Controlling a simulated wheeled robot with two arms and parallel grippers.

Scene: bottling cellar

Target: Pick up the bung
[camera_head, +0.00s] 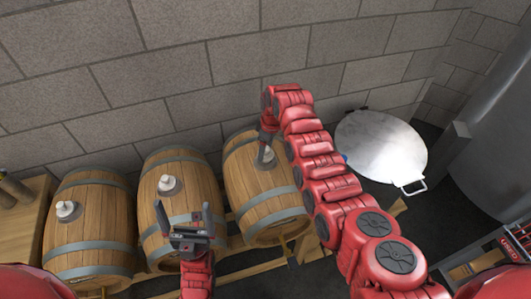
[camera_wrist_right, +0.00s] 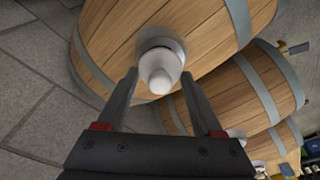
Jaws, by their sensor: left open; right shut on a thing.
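Three wooden barrels lie in a row, each with a pale bung on top. The right barrel (camera_head: 262,193) has its bung (camera_head: 268,158) under my right gripper (camera_head: 266,148). In the right wrist view the bung (camera_wrist_right: 160,72) is a pale tapered plug in a grey ring on the barrel (camera_wrist_right: 200,45), between my two fingertips. The gripper is shut on it. The left bung (camera_head: 66,210) and middle bung (camera_head: 168,184) sit on their own barrels. My left gripper (camera_head: 184,215) is open and empty, in front of the middle barrel (camera_head: 158,222).
A wooden rack (camera_head: 254,262) holds the barrels against a block wall. A round metal lid or tray (camera_head: 383,145) with a handle is at the right, near a large grey tank (camera_head: 500,130). A wooden bench (camera_head: 18,225) stands at the far left.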

